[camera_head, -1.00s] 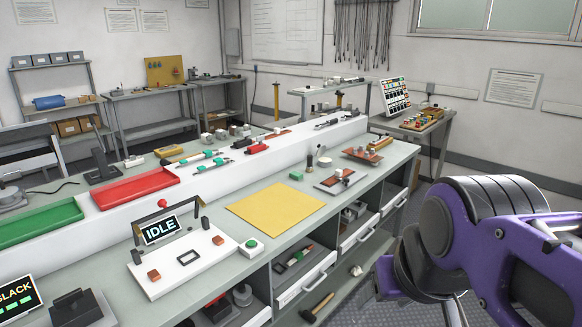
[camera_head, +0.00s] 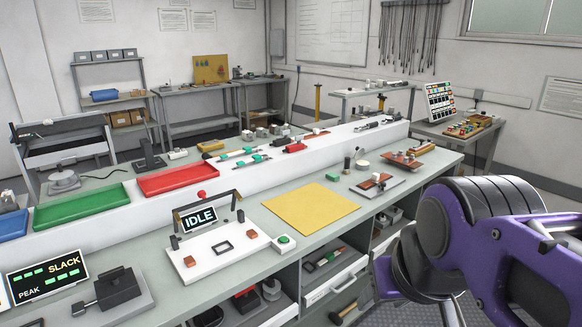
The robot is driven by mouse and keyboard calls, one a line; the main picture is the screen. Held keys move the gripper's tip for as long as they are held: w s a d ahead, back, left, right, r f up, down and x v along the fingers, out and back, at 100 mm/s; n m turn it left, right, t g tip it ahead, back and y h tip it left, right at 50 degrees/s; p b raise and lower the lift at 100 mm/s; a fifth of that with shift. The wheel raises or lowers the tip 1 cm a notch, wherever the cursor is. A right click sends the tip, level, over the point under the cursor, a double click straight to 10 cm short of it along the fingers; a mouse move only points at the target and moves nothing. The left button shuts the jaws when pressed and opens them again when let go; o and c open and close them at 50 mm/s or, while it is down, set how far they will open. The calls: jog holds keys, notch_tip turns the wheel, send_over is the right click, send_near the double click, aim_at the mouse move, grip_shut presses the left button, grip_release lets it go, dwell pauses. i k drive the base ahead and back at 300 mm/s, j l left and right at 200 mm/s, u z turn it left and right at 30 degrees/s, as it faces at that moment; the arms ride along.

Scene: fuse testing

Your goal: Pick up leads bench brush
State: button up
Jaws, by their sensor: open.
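I cannot pick out a bench brush for sure. A small dark upright item (camera_head: 347,163) stands on the bench beside the white divider; it is too small to tell whether it is a brush. A wooden-handled tool with a dark head (camera_head: 343,314) lies low under the bench front, partly hidden. Dark leads (camera_head: 405,35) hang in a row on the back wall. My purple and black arm fills the lower right of the head view; its gripper does not show.
The long bench carries a yellow mat (camera_head: 311,208), a white fixture with an IDLE display (camera_head: 199,219), a green tray (camera_head: 82,207) and a red tray (camera_head: 177,180). A side table (camera_head: 452,134) stands at the back right.

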aim_at(347, 170)
jog(key=i+l+u, duration=0.2)
jog(key=u, duration=0.15)
jog(key=i+l+u, duration=0.15)
jog(key=l+u, duration=0.25)
jog(key=i+l+u, duration=0.15)
jog(key=l, duration=0.25)
jog(key=i+l+u, duration=0.1)
jog(key=l, duration=0.3)
jog(key=i+l, duration=0.15)
jog(key=l, duration=0.35)
jog(key=i+l+u, duration=0.1)
jog(key=l, duration=0.4)
jog(key=i+l, duration=0.1)
jog(key=l, duration=0.4)
jog(key=i+l, duration=0.15)
jog(key=l, duration=0.35)
jog(key=i+l+u, duration=0.1)
jog(key=l, duration=0.45)
jog(key=k+l, duration=0.1)
jog(key=l, duration=0.2)
jog(key=k+l, duration=0.1)
jog(key=l, duration=0.2)
jog(key=i+j, duration=0.3)
